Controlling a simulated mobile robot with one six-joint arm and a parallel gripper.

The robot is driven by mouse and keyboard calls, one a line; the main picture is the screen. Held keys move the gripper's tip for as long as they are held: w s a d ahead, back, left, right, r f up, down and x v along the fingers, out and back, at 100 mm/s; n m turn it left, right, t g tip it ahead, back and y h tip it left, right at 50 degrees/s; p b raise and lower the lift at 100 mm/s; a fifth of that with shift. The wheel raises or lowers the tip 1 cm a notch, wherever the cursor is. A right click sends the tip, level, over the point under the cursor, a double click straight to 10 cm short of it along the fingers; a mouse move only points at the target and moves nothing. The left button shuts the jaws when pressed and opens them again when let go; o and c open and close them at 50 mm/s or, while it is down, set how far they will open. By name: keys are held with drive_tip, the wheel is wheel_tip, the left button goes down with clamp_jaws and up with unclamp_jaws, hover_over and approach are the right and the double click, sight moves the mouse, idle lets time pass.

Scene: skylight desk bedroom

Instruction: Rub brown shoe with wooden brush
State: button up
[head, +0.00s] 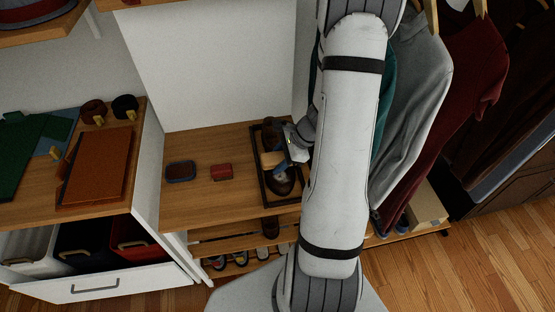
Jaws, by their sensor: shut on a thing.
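A brown shoe (280,186) sits in a dark-rimmed tray (259,170) on the wooden shelf, left of my arm. My gripper (285,156) is over the tray, shut on the wooden brush (271,160). The light wooden block of the brush is above the shoe's middle. I cannot tell whether its bristles touch the shoe. My gripper and the brush hide part of the shoe, and my arm hides the tray's right side.
A dark blue-topped item (180,171) and a red item (222,172) lie on the shelf left of the tray. Clothes (420,100) hang at the right. Shoes (240,258) stand on a lower rack. The shelf's front left is clear.

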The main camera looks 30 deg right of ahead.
sight(275, 153)
drive_tip(key=shift+s+r+p, duration=0.1)
drive_tip(key=shift+r+p, duration=0.3)
drive_tip(key=shift+r, duration=0.55)
drive_tip(key=shift+s+a+r+p, duration=0.1)
drive_tip(key=shift+s+r+p, duration=0.1)
drive_tip(key=shift+r+p, duration=1.2)
drive_tip(key=shift+b, duration=0.3)
drive_tip(key=shift+w, duration=0.1)
drive_tip(key=shift+w+d+f+g+p, duration=0.2)
drive_tip(key=shift+w+f+g+p, duration=0.25)
drive_tip(key=shift+p, duration=0.7)
drive_tip(key=shift+w+f+p, duration=0.3)
drive_tip(key=shift+f+p, duration=0.05)
drive_tip(key=shift+f, duration=0.05)
